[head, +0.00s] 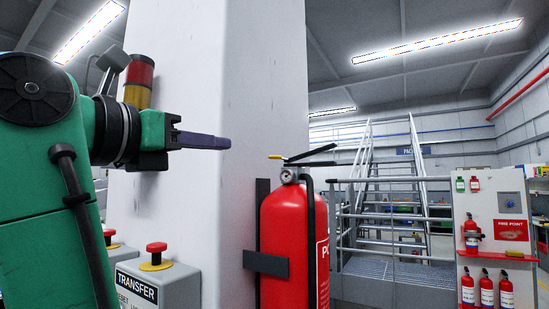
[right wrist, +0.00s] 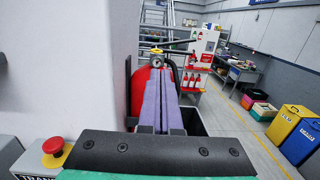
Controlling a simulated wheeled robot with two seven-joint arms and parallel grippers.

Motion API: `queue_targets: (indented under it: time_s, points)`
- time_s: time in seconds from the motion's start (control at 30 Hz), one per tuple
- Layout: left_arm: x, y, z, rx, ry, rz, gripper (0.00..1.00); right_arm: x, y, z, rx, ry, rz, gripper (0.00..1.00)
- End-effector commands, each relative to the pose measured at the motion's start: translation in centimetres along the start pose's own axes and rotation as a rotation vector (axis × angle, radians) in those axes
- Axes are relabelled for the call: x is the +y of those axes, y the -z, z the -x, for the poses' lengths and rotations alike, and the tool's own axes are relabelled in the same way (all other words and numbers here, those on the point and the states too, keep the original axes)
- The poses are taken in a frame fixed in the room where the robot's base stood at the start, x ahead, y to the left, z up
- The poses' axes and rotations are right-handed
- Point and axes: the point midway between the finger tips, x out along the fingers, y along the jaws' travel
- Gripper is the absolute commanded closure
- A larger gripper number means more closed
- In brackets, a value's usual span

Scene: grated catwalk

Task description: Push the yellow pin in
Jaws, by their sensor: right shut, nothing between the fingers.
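A red fire extinguisher (head: 285,240) stands upright against the white column, held by a dark strap. The yellow pin (head: 275,156) sticks out to the left of its valve, below the black handle. In the right wrist view the yellow pin (right wrist: 157,51) shows just beyond the fingertips. My right gripper (head: 229,143) is shut and empty, its purple fingers pointing right toward the valve. The fingertips are apart from the pin, left of it and slightly higher in the head view. In the right wrist view the closed fingers (right wrist: 161,85) cover part of the extinguisher. My left gripper is not seen.
The white column (head: 190,230) stands close behind my right gripper. A grey TRANSFER box (head: 190,285) with a red button (head: 157,250) is below it. Metal stairs (head: 385,180) and a white fire point panel (head: 500,215) with more extinguishers stand farther back.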

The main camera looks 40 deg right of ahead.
Motion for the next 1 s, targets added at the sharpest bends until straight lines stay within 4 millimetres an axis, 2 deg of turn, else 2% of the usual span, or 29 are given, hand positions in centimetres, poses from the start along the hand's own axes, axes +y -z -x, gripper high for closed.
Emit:
queue_targets:
  time_s: [0.03, 0.13, 0.47, 0.57, 1.0]
  points:
    - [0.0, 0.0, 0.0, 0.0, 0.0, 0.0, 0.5, -0.3, -0.1, 0.7, 0.037, -0.023, -0.015, 1.0]
    - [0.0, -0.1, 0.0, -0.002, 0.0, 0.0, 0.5, -0.4, 0.1, 1.2, 0.068, -0.041, -0.02, 1.0]
    - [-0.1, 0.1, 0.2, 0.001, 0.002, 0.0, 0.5, -0.4, 0.1, 0.5, 0.069, -0.039, -0.022, 1.0]
    - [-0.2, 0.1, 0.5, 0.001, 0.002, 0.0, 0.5, -0.3, 0.1, -0.9, 0.07, -0.039, -0.021, 1.0]
    - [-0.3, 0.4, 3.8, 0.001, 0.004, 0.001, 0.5, -0.1, 0.4, -10.4, 0.069, -0.033, -0.02, 1.0]
